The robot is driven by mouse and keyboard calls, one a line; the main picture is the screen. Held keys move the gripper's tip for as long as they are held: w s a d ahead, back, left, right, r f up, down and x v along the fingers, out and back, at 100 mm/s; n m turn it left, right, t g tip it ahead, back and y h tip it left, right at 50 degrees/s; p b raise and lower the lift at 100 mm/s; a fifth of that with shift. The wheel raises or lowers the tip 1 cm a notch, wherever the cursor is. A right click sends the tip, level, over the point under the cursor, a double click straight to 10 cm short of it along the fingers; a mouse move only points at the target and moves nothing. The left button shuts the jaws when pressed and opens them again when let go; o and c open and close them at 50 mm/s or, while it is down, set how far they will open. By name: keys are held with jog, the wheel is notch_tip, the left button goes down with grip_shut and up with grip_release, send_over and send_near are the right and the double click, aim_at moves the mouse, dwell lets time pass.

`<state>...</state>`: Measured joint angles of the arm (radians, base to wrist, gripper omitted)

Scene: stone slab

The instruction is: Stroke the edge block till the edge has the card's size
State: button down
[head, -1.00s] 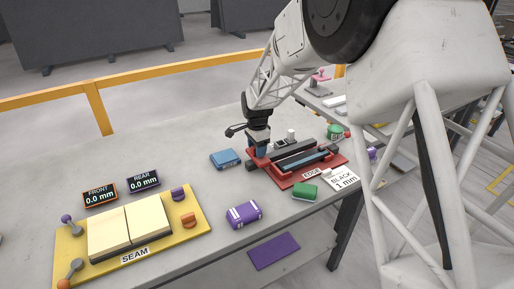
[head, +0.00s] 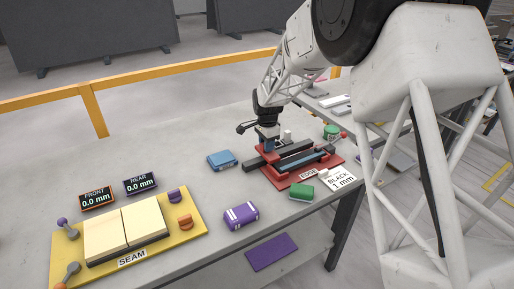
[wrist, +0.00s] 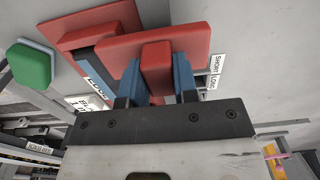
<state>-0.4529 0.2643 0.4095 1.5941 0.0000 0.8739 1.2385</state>
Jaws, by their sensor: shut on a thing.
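The edge fixture is a red base (head: 281,181) with dark grey bars and a blue strip, labelled EDGE, at the right of the slab. Its red base also shows in the wrist view (wrist: 85,38). A white card (head: 338,178) reading BLACK 1 mm lies at its front right corner. My gripper (head: 266,145) is down at the back left of the fixture. In the wrist view its blue fingers (wrist: 157,82) are shut on a red block (wrist: 157,62), one finger on each side. A SHORT/LONG label (wrist: 215,72) is beside the red block.
A green block (head: 301,192) lies in front of the fixture, a blue block (head: 222,160) to its left, and a purple block (head: 241,215) near the slab's front edge. A yellow SEAM board (head: 190,236) with two 0.0 mm displays (head: 140,184) behind it is at left.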

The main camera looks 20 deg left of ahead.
jog(key=w+d, duration=0.6)
jog(key=shift+w+d, duration=0.2)
jog(key=shift+w, duration=0.05)
jog(key=c, duration=0.9)
grip_release()
jog(key=shift+r, duration=0.1)
jog(key=shift+r, duration=3.85)
